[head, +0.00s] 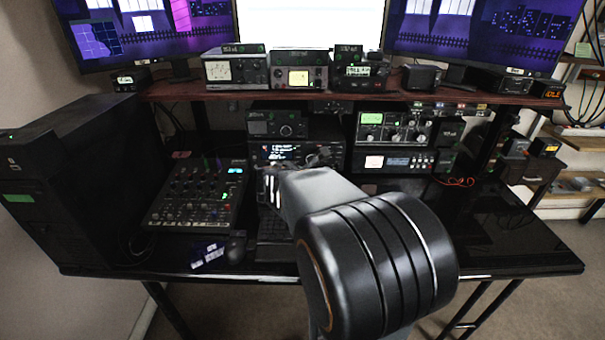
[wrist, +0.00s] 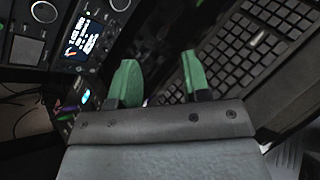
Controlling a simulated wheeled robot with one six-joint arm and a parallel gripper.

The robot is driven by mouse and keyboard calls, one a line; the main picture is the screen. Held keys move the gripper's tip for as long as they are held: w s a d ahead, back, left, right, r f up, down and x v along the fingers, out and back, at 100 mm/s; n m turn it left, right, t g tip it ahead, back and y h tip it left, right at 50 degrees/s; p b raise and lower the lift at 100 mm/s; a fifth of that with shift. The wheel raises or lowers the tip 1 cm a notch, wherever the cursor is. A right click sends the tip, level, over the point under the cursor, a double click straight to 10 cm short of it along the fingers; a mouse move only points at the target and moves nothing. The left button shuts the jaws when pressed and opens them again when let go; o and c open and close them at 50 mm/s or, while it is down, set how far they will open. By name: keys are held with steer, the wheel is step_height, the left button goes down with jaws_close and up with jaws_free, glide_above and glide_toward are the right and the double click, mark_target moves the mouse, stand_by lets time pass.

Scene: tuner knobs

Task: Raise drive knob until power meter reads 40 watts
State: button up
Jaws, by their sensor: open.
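A black radio (head: 325,154) with a small lit screen stands mid-desk, partly hidden behind my arm. The wrist view shows a lit screen (wrist: 90,38), a round knob (wrist: 120,4) at the top edge and a larger round knob or dial (wrist: 44,12). I cannot tell which knob is the drive knob. Lit meters show on a white-faced box (head: 218,71) and a yellow-lit box (head: 298,78) on the shelf; their readings are too small to read. My gripper (wrist: 158,72) has two green fingers apart, with nothing between them, close to the keyboard and radio front.
A keyboard (wrist: 245,60) lies beside my fingers. A mixer (head: 197,195) stands left of it, with a black computer tower (head: 70,185) further left. Boxes with knobs (head: 395,128) stand right of the radio. The desk's right side (head: 520,235) is mostly clear.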

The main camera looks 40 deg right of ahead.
steer(key=shift+s+a+r+m+y+p, duration=0.2)
steer(key=shift+s+a+r+m+p, duration=0.1)
steer(key=shift+a+m, duration=0.3)
steer(key=shift+s+a+r+m+y+p, duration=0.2)
steer(key=shift+s+a+m, duration=0.1)
steer(key=shift+a+m, duration=0.25)
